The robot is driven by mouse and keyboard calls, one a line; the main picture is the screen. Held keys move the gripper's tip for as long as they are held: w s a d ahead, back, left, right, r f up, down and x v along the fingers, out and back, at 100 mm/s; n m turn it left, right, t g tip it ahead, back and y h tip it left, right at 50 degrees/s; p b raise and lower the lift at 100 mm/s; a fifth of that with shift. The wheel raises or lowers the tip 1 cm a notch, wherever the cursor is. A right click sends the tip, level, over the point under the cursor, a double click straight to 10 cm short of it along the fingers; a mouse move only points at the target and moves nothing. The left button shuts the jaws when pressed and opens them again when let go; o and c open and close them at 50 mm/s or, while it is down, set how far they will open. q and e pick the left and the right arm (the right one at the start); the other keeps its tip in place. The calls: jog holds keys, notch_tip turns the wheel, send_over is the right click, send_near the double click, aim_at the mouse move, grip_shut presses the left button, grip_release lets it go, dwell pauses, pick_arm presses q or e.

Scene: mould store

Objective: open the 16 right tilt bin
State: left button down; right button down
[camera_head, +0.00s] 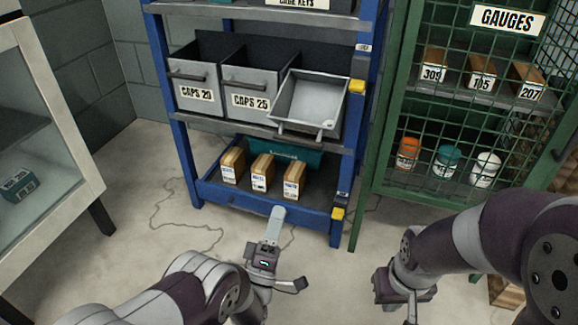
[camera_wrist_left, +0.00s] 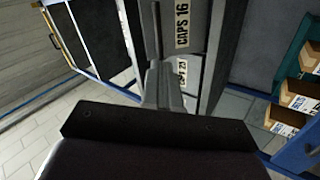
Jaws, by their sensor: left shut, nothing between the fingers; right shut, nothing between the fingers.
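The 16 right tilt bin (camera_head: 306,98) is at the right end of the bin row in the head view, tipped forward with its empty pale inside showing. Its front label is hidden there. In the left wrist view a grey front labelled CAPS 16 (camera_wrist_left: 182,25) shows above the fingers. My left gripper (camera_head: 277,214) is shut and empty, below the bin and in front of the lower shelf; its fingers also show in the left wrist view (camera_wrist_left: 163,85). My right gripper (camera_head: 408,300) is shut and empty at the lower right, away from the rack.
Bins CAPS 20 (camera_head: 195,82) and CAPS 25 (camera_head: 252,88) stand upright beside it. Small boxes (camera_head: 262,172) sit on the lower shelf of the blue rack (camera_head: 180,150). A green mesh cabinet (camera_head: 385,130) stands right, a glass-fronted cabinet (camera_head: 75,110) left.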

pick_arm(q)
jog(key=n, duration=0.3)
jog(key=p, duration=0.2)
send_near(301, 126)
jog(key=b+x, duration=0.2)
jog(key=shift+w+d+r, duration=0.1)
jog(key=shift+w+d, duration=0.1)
jog(key=shift+w, duration=0.15)
notch_tip(301, 126, up, 2)
jog(key=g+p, duration=0.1)
jog(key=p, duration=0.4)
jog(key=shift+w+r+y, duration=0.15)
jog(key=shift+y, duration=0.25)
jog(key=shift+w+d+r+g+p, duration=0.1)
jog(key=shift+w+g+p, duration=0.15)
jog(key=shift+p, duration=0.25)
jog(key=shift+f, duration=0.2)
